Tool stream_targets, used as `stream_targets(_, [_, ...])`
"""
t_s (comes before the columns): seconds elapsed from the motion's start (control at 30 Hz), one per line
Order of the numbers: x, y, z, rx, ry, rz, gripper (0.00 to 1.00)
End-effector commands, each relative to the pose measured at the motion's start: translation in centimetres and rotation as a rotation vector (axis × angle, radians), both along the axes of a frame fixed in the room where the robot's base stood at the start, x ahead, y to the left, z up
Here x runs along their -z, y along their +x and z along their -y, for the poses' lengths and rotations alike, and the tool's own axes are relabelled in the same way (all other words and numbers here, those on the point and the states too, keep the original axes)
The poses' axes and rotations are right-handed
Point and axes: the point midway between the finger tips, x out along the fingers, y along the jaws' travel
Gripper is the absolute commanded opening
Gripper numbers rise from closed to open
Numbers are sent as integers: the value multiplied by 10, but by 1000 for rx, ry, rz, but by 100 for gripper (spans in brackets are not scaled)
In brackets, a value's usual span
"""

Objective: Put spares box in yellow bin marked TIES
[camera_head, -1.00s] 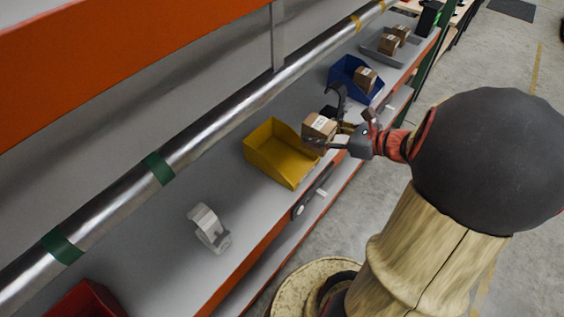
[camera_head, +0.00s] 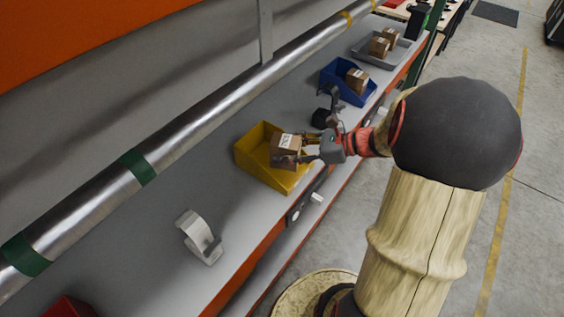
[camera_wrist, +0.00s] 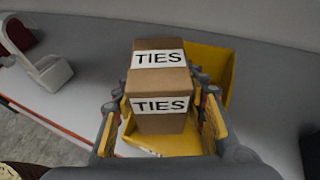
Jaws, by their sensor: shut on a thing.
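My gripper (camera_head: 303,150) is shut on a brown cardboard box (camera_head: 286,146), its fingers on two opposite sides. In the wrist view the box (camera_wrist: 159,82) has two white labels that read TIES. The yellow bin (camera_head: 258,173) stands on the grey shelf. The box is at the bin's right side, over its opening; whether it touches the bin inside is unclear. In the wrist view the yellow bin (camera_wrist: 218,70) shows behind and below the box. A white label on the bin's near edge is mostly hidden, and I cannot read it.
A blue bin (camera_head: 336,88) holding a brown box stands farther along the shelf. Beyond it is a grey tray (camera_head: 361,52) with two boxes. A small black object (camera_head: 322,119) lies near my gripper. A pale holder (camera_head: 197,239) and a red bin (camera_head: 70,307) are nearer. A metal pipe (camera_head: 190,150) runs above.

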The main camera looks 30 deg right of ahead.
Motion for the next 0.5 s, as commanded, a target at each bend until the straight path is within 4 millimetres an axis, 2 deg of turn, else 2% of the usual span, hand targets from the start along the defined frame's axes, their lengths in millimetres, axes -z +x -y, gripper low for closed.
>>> stream_targets(0.03, [12,7,2,-2,0,0,12])
stream_targets(0.1, [20,15,4,-1,0,1,12])
stream_targets(0.37, [32,26,7,1,-1,1,12])
stream_targets(0.5, [49,32,9,1,-1,1,12])
